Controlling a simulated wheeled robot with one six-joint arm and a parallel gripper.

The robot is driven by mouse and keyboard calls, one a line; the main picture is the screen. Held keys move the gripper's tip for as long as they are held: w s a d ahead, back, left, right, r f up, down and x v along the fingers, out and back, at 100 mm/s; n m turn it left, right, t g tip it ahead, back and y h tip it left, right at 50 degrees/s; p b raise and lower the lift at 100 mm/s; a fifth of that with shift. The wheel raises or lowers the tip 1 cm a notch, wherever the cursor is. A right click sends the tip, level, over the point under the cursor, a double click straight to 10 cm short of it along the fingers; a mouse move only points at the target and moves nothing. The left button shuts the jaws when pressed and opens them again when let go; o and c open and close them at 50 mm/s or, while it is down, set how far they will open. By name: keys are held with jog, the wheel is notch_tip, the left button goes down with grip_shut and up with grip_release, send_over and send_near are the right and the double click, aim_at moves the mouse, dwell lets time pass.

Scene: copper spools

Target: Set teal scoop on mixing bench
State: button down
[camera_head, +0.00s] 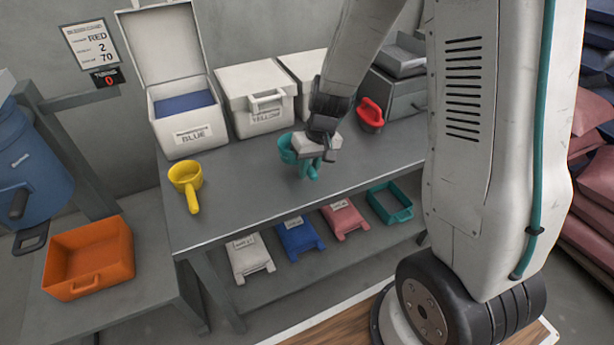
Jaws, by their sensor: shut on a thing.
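The teal scoop (287,149) is at the middle of the grey mixing bench (235,190), in the head camera view. My gripper (314,158) reaches down from above and is shut on the scoop, near its handle. The gripper's fingers hide part of the scoop. The scoop is at or just above the bench top; I cannot tell whether it touches. A yellow scoop (186,180) lies at the bench's left end, and a red scoop (370,115) lies behind and right of my gripper.
An open bin labelled BLUE (180,137) and a closed bin labelled YELLOW (258,104) stand along the back. A shelf below holds small bags and a teal tray (390,204). An orange tray (88,262) is at the left. Bench top between the yellow scoop and my gripper is clear.

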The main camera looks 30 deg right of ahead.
aim_at(307, 188)
jog(key=shift+w+a, duration=0.25)
jog(key=shift+f, duration=0.2)
jog(key=shift+d+x, duration=0.15)
jog(key=shift+x, duration=0.6)
jog(key=shift+d+x, duration=0.15)
jog(key=shift+x, duration=0.6)
jog(key=shift+s+f, duration=0.15)
jog(key=shift+f, duration=0.1)
jog(key=c, duration=1.3)
grip_release()
